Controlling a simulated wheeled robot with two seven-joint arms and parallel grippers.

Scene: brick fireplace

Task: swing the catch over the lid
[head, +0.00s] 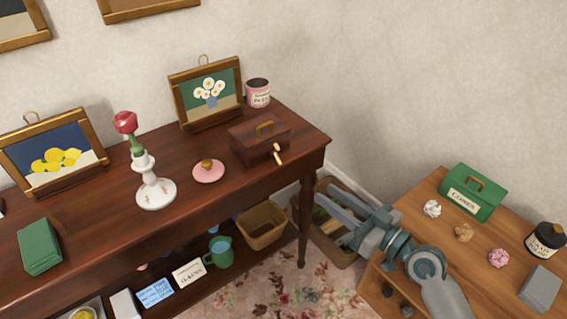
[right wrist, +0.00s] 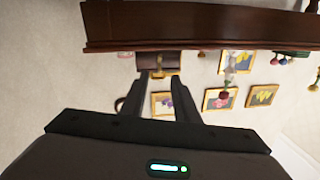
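A small brown wooden box (head: 258,146) with a brass handle on its lid sits near the right end of the dark table. A pale, gold-coloured catch (head: 278,153) sticks out at its front right. In the right wrist view, which is upside down, the box (right wrist: 157,60) shows beyond my fingers. My right gripper (head: 322,203) is to the right of the dark table and apart from the box. Its two fingers are spread and empty, and they also show apart in the right wrist view (right wrist: 162,78). My left gripper is not in view.
The dark table (head: 105,222) also holds a pink dish (head: 208,172), a white candlestick (head: 155,190), framed pictures and a pink tin (head: 258,93). A lower wooden table (head: 455,238) at right holds a green box (head: 473,192), crumpled balls and a dark jar (head: 545,240).

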